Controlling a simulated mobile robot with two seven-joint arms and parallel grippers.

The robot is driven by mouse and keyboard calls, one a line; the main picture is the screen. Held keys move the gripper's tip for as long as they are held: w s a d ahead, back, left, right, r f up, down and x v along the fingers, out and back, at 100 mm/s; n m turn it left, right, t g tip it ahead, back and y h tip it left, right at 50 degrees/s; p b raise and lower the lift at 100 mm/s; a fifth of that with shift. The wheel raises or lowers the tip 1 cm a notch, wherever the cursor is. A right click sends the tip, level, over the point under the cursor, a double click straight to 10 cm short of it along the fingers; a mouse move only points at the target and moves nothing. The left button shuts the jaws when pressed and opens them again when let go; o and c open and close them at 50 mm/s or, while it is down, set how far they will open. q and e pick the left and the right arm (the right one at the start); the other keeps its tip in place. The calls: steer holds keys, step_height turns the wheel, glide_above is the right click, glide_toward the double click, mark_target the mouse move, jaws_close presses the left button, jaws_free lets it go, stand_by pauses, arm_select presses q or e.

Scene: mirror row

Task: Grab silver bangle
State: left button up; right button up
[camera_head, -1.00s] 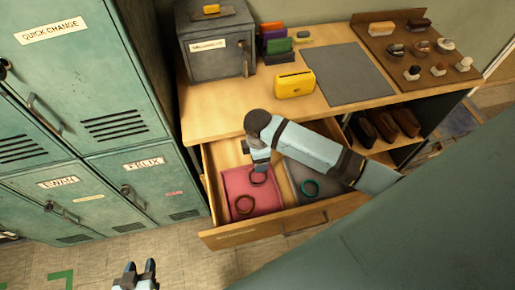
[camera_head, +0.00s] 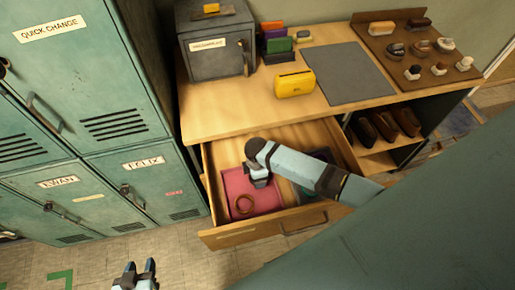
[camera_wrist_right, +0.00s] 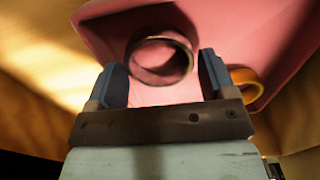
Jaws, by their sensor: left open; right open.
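The silver bangle (camera_wrist_right: 160,59) lies on the pink mat (camera_head: 235,184) in the open drawer (camera_head: 230,240). In the right wrist view it looks grey and sits just ahead of and between my right gripper's fingertips (camera_wrist_right: 163,75), which are open. In the head view my right gripper (camera_head: 258,181) is over the mat's upper part and hides the silver bangle. A second, golden-brown bangle (camera_head: 244,204) lies lower on the mat; it also shows right of the fingers in the right wrist view (camera_wrist_right: 246,86). My left gripper (camera_head: 140,272) is open and empty, away from the drawer.
The drawer walls surround the mats closely. The desk (camera_head: 225,116) above holds a yellow box (camera_head: 295,84), a grey mat (camera_head: 348,74) and a grey safe (camera_head: 215,62). Green lockers (camera_head: 95,90) stand at left.

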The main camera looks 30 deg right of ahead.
steer(key=shift+f, duration=0.45)
steer(key=shift+c, duration=0.4)
steer(key=c, duration=0.5)
steer(key=shift+r, duration=0.1)
